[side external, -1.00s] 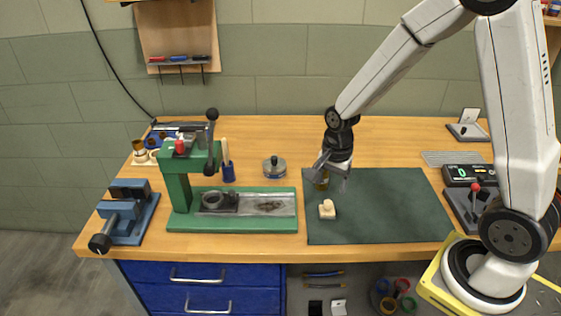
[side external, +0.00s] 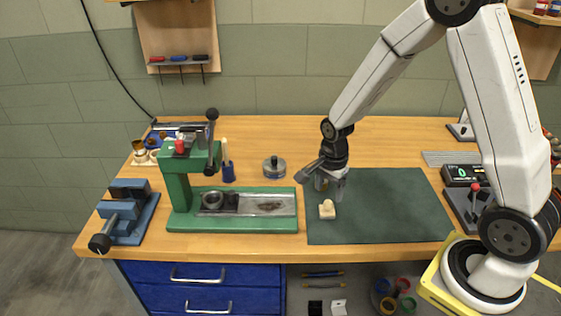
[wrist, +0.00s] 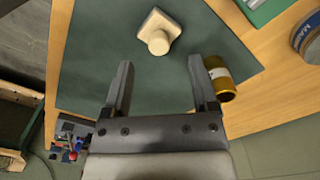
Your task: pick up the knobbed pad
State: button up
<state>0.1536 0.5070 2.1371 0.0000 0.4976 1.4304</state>
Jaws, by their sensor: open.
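The knobbed pad (side external: 327,210) is a small cream square block with a round knob. It lies on the dark green mat (side external: 390,215), near the mat's left side. In the wrist view the knobbed pad (wrist: 157,32) lies beyond the fingertips, near the top middle, with its knob facing the camera. My gripper (side external: 328,195) is above the mat just behind the pad in the side view. In the wrist view my gripper (wrist: 160,62) is open, with nothing between its fingers and the pad apart from them.
A gold cylinder with a pale band (wrist: 219,78) stands close beside the right finger in the wrist view. The mat's right part is clear.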

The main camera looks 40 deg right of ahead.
aim_at(328, 202)
jog(key=shift+d+f, duration=0.1)
jog(key=shift+f, duration=2.5)
grip_shut()
